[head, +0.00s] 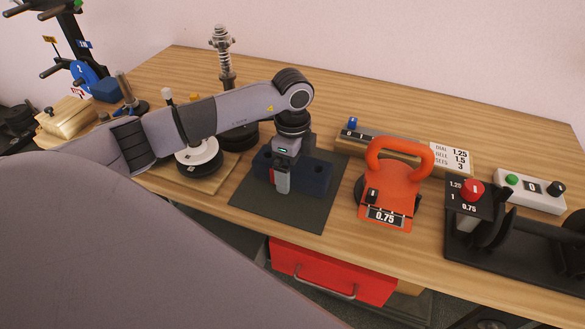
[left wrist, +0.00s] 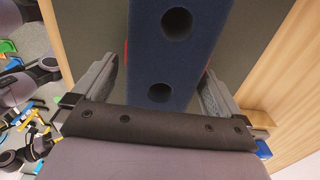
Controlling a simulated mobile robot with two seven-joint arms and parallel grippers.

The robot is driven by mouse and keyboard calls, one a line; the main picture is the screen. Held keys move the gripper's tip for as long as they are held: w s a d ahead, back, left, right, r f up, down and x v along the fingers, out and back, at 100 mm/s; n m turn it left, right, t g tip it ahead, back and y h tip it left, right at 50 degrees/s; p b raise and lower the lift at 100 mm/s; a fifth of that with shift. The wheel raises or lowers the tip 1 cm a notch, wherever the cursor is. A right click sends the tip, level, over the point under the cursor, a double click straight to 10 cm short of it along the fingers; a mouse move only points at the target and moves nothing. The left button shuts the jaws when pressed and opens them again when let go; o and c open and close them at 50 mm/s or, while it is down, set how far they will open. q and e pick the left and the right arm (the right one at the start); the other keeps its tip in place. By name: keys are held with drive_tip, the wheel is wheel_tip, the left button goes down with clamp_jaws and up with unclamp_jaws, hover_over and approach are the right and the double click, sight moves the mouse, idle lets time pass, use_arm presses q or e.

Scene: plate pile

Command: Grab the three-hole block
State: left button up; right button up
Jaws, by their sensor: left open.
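The three-hole block (head: 317,178) is a long dark navy block lying on a dark grey mat (head: 308,214) in the middle of the table. My left gripper (head: 282,184) reaches down over the block's middle and hides part of it. In the left wrist view, the block (left wrist: 178,60) runs between the two open fingers (left wrist: 158,88), with two round holes visible. A gap shows on each side, wider on the left, and I cannot tell whether anything touches. My right gripper is not in view.
An orange kettlebell-shaped weight (head: 387,190) stands right of the mat. A white disc stack (head: 198,160) on a wooden base stands left. A black rack with a red knob (head: 472,190) is at the right. A red drawer (head: 330,272) sits below the table's front edge.

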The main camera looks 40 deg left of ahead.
use_arm(q)
drive_tip(key=c, duration=1.2)
drive_tip(key=shift+r, duration=0.2)
